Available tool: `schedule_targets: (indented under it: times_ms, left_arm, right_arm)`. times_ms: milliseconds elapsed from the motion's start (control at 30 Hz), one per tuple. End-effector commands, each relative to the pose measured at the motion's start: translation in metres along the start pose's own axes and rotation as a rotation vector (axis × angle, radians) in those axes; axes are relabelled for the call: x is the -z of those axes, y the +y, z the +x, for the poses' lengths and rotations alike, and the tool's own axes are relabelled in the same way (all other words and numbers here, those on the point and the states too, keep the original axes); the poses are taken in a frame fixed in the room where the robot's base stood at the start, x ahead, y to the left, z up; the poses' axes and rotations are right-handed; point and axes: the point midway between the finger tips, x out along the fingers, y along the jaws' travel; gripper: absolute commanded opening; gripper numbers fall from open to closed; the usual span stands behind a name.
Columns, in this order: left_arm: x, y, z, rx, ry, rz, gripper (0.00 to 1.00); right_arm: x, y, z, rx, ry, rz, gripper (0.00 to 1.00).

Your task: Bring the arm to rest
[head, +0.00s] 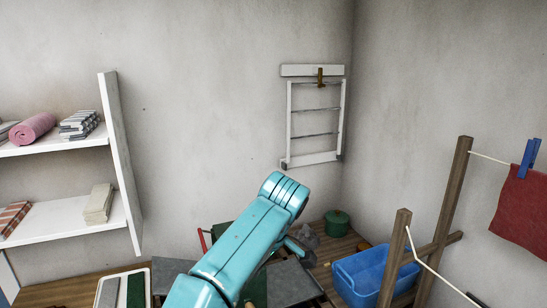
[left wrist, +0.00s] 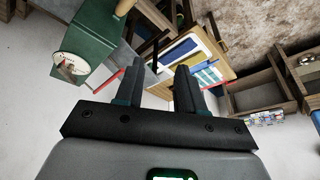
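In the left wrist view my left gripper (left wrist: 158,68) has its two dark fingers spread apart. Nothing is seen between them. In the head view a teal arm of mine (head: 240,240) rises from the bottom, leaning up and to the right, and bends at its top. It hides part of the worktop behind it. I cannot make out the gripper's fingers in the head view. My right gripper shows in neither view.
A white shelf (head: 70,218) with towels is at left. A washing rack (head: 315,120) hangs on the wall. A blue tub (head: 372,275), green pot (head: 337,222) and wooden drying frame (head: 447,215) stand right. A green dial scale (left wrist: 98,40) and wooden crate (left wrist: 262,97) show beyond the fingers.

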Motion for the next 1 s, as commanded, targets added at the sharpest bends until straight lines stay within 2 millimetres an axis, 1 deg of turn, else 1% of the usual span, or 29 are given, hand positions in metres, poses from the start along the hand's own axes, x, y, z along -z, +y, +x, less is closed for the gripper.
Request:
schedule_targets:
  times_ms: [33,167,267,367,400,467,500,533,567,600,667,700,767,800,867,900,1000]
  left_arm:
    - [-0.002,0.004,0.017,0.001,-0.011,0.042,0.38]
    - [-0.011,0.015,0.059,-0.015,-0.049,0.162,0.38]
    - [-0.021,0.019,0.097,-0.032,-0.091,0.265,0.38]
    - [-0.037,0.020,0.142,-0.059,-0.148,0.376,0.38]
    - [-0.045,0.018,0.164,-0.072,-0.175,0.424,0.38]
    - [-0.059,0.012,0.198,-0.100,-0.225,0.497,0.38]
    - [-0.072,0.005,0.224,-0.122,-0.265,0.548,0.38]
    - [-0.082,-0.001,0.245,-0.144,-0.299,0.584,0.38]
    - [-0.094,-0.010,0.266,-0.169,-0.333,0.621,0.38]
    - [-0.111,-0.024,0.293,-0.205,-0.379,0.662,0.38]
    - [-0.136,-0.049,0.329,-0.267,-0.440,0.712,0.38]
    - [-0.152,-0.068,0.349,-0.308,-0.475,0.733,0.38]
    - [-0.176,-0.099,0.374,-0.367,-0.514,0.753,0.38]
    - [-0.191,-0.120,0.387,-0.402,-0.530,0.757,0.38]
    - [-0.209,-0.151,0.401,-0.445,-0.541,0.759,0.38]
    - [-0.219,-0.171,0.408,-0.466,-0.541,0.759,0.38]
    - [-0.237,-0.214,0.415,-0.494,-0.525,0.756,0.38]
  right_arm:
    - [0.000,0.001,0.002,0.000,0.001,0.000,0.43]
    - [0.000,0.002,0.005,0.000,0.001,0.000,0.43]
    - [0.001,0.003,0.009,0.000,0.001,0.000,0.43]
    - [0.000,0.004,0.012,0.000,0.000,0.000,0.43]
    - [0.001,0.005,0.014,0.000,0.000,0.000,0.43]
    - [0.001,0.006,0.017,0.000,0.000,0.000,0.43]
    - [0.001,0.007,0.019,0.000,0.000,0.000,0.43]
    - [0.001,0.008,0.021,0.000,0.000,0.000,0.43]
    - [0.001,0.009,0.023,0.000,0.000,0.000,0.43]
    - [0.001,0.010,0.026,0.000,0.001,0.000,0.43]
    - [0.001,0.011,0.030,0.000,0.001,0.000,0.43]
    - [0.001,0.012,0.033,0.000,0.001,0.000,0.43]
    - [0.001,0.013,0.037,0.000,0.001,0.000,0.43]
    - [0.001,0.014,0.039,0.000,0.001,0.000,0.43]
    - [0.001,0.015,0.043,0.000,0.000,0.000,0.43]
    - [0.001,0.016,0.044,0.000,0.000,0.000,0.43]
    - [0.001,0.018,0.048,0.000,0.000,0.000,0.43]
